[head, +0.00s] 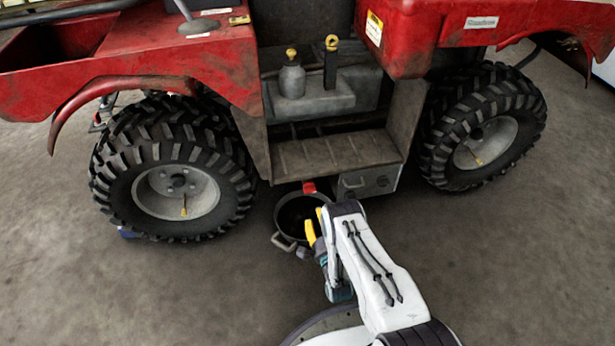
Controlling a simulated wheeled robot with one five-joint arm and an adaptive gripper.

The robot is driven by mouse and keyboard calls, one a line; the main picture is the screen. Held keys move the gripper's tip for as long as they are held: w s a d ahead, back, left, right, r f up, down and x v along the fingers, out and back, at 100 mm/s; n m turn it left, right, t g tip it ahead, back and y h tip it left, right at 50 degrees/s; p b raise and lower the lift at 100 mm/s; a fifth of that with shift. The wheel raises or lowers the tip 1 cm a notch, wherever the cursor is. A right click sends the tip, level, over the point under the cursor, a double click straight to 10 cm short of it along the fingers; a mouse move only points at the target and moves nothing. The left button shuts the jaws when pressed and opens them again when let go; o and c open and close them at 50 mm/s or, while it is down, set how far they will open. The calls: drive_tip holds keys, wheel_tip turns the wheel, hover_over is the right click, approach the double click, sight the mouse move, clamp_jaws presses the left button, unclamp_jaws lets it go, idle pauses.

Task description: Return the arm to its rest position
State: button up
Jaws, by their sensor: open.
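My arm shows at the lower middle of the head view, stretched forward from my base towards the quad. My gripper (314,228), with yellow fingers, is open at the end of the arm. It is over or beside the right side of a dark round pan (291,222) on the floor. The arm and gripper hide part of the pan. I cannot tell whether the fingers touch it. Nothing shows held between the fingers.
A red quad (170,60) stands ahead, with large tyres at left (175,165) and right (482,125). Its footboard (335,155) overhangs behind the pan. A grey bottle (292,79) stands on a ledge above.

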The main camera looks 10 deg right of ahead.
drive_tip(key=w+r+n+g+p, duration=0.2)
drive_tip(key=w+r+p, duration=0.5)
drive_tip(key=r, duration=0.6)
wheel_tip(320, 180, up, 35)
drive_tip(key=n+g+p, duration=0.5)
drive_tip(key=n+p, duration=0.2)
drive_tip(key=p, duration=0.8)
drive_tip(key=s+r+n+g+p, duration=0.2)
drive_tip(key=s+r+p, duration=0.3)
drive_tip(key=s+r, duration=0.5)
drive_tip(key=s+r+n+g+p, duration=0.2)
drive_tip(key=s+r+p, duration=0.45)
drive_tip(key=r, duration=0.55)
drive_tip(key=s+r+n+g+p, duration=0.1)
drive_tip(key=s+r+p, duration=0.3)
drive_tip(key=s, duration=0.8)
drive_tip(key=s+r+n+g+p, duration=0.2)
drive_tip(key=s+r+n+p, duration=0.2)
drive_tip(key=s+r, duration=0.4)
drive_tip(key=s, duration=0.3)
drive_tip(key=shift+s+g+p, duration=0.3)
drive_tip(key=shift+s+p, duration=0.1)
